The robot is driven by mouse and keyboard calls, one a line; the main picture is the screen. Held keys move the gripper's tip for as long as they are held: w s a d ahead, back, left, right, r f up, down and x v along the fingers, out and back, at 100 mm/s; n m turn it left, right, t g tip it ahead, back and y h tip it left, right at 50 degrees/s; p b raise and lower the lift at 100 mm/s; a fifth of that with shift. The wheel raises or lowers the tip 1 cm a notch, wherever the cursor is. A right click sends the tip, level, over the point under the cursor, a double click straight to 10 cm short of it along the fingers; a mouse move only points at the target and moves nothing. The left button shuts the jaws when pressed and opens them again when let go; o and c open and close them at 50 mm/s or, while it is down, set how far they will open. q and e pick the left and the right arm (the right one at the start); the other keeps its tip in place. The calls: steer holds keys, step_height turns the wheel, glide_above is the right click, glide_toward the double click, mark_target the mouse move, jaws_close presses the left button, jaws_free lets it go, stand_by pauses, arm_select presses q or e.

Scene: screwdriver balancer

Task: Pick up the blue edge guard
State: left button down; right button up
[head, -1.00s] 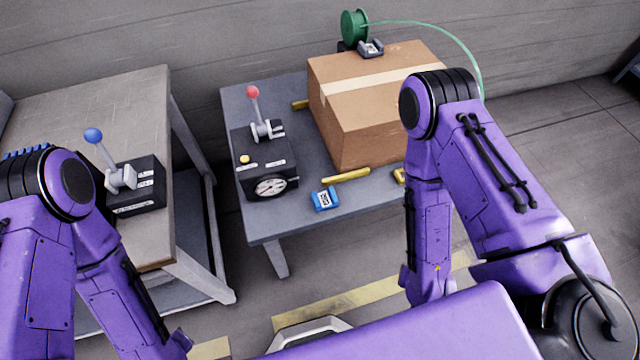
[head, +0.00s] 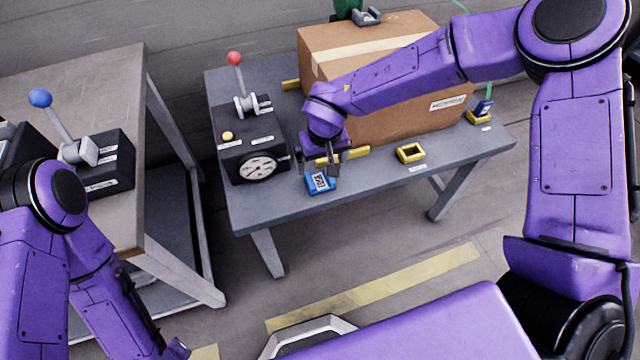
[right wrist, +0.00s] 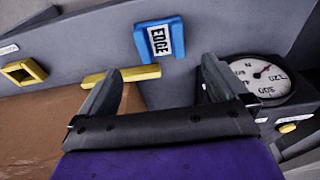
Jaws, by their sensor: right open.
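The blue edge guard (head: 320,182) lies on the grey table near its front edge, with a white label on it. In the right wrist view the edge guard (right wrist: 160,41) shows beyond the fingertips, its label reading EDGE. My right gripper (head: 328,168) is just above and behind it, pointing down. In the right wrist view the right gripper (right wrist: 160,80) is open, with nothing between its fingers, and the guard appears apart from them. My left arm is at the left of the head view; its gripper is not visible.
A black box with a dial (head: 257,168) and red-knobbed lever stands left of the guard. A yellow bar (head: 350,154) lies behind it. A yellow square frame (head: 411,153) is to the right. A large cardboard box (head: 410,115) fills the table's back.

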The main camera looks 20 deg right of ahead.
mark_target(319, 180)
steer(key=f, duration=0.4)
steer(key=f+b, duration=0.1)
steer(key=f, duration=0.2)
steer(key=shift+w+a, duration=0.15)
steer(key=shift+w, duration=0.15)
steer(key=shift+r, duration=0.1)
steer(key=c, duration=1.1)
steer(key=shift+c, duration=0.2)
steer(key=shift+r, duration=0.1)
